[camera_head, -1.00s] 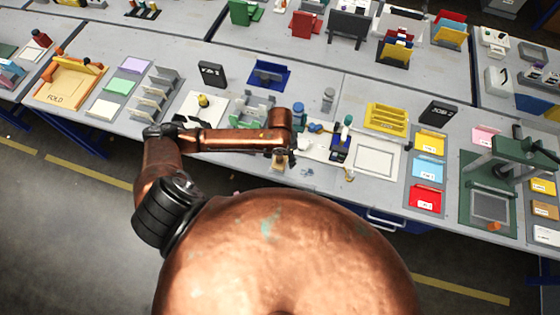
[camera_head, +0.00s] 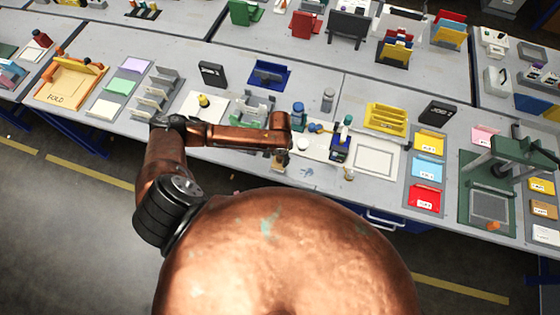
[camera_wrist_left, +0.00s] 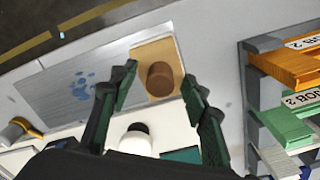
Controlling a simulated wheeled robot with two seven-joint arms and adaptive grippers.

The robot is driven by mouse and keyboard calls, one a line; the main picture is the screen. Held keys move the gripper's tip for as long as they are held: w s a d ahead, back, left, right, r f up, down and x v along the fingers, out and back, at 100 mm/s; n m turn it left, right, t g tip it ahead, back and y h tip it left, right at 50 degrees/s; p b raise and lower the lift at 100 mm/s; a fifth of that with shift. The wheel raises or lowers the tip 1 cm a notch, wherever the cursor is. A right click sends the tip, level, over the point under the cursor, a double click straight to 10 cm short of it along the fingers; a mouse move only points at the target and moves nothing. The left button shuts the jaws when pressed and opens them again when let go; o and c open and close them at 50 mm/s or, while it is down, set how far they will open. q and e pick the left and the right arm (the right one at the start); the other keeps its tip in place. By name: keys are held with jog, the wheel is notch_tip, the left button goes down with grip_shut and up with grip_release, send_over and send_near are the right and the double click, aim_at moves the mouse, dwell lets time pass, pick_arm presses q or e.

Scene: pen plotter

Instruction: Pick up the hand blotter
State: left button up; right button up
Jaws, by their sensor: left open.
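The hand blotter, a tan wooden block with a round brown knob, shows in the left wrist view (camera_wrist_left: 158,78). It lies at the end of a grey plate with blue ink marks (camera_wrist_left: 82,88). In the head view the blotter (camera_head: 279,161) is small and partly hidden under the end of my left arm. My left gripper (camera_wrist_left: 160,90) is open, its two dark green fingers spread to either side of the knob in the picture. I cannot tell whether they are down at its height. My right gripper is not in view.
A white round-topped object (camera_wrist_left: 136,140) stands close to the fingers in the wrist view. A rack with orange and green job slots (camera_wrist_left: 285,68) is at the right. In the head view, a blue bottle (camera_head: 298,112) and a yellow rack (camera_head: 385,118) stand beyond.

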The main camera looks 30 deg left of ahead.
pick_arm(q)
grip_shut()
dwell(0.5)
jog(key=shift+r, duration=0.1)
jog(key=shift+r, duration=0.5)
jog(key=s+d+r, duration=0.3)
jog(key=s+r, duration=0.9)
jog(key=s, duration=0.1)
jog(key=shift+s, duration=0.3)
jog(key=shift+d, duration=0.1)
